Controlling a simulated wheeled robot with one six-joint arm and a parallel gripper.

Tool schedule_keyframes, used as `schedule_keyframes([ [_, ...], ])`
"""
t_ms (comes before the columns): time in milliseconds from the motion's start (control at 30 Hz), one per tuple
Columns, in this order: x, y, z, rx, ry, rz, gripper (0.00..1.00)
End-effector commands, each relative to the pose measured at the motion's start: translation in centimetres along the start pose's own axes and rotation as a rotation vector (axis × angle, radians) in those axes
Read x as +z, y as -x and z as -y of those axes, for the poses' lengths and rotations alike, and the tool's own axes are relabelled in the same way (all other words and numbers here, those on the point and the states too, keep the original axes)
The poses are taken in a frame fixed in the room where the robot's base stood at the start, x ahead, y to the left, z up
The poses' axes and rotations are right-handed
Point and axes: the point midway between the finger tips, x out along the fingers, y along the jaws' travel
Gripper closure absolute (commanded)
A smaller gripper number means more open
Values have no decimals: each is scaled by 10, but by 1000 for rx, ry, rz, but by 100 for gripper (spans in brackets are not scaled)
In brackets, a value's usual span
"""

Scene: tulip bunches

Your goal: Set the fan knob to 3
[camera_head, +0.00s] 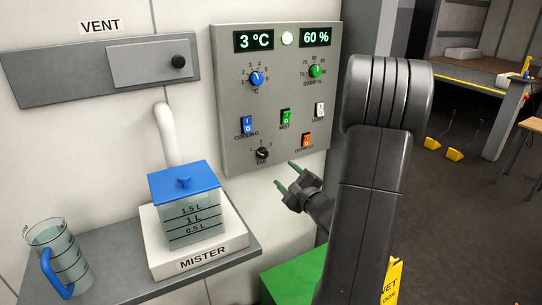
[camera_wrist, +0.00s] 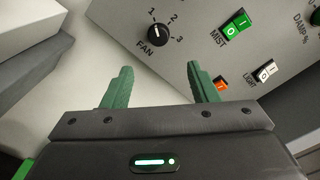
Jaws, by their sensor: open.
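The fan knob (camera_head: 262,154) is a small black dial at the lower left of the grey control panel (camera_head: 235,100), marked 1, 2 and 3. In the wrist view the fan knob (camera_wrist: 159,32) lies above the gap between my fingers; its pointer is too small to read surely. My gripper (camera_head: 287,175) is open, its green fingers just below and right of the knob in the head view. In the wrist view my gripper (camera_wrist: 160,68) is empty, with its fingertips apart from the knob.
The panel also has a blue knob (camera_head: 256,79), a green knob (camera_head: 316,71), and cooling, mist (camera_head: 285,117), light (camera_head: 319,110) and orange (camera_head: 306,140) switches. A mister tank (camera_head: 190,214) and a jug (camera_head: 56,260) stand left on a grey shelf (camera_head: 115,284).

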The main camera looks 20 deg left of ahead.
Motion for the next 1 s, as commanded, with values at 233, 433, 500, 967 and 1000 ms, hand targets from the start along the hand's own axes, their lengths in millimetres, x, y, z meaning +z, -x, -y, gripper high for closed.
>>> schedule_keyframes([
  [233,3,-49,-1,5,-1,5,46],
  [433,3,-90,0,5,0,4,46],
  [500,2,-102,-1,4,0,3,46],
  [967,1,-128,-2,3,-1,1,46],
  [1000,1,-128,-2,3,-1,1,46],
])
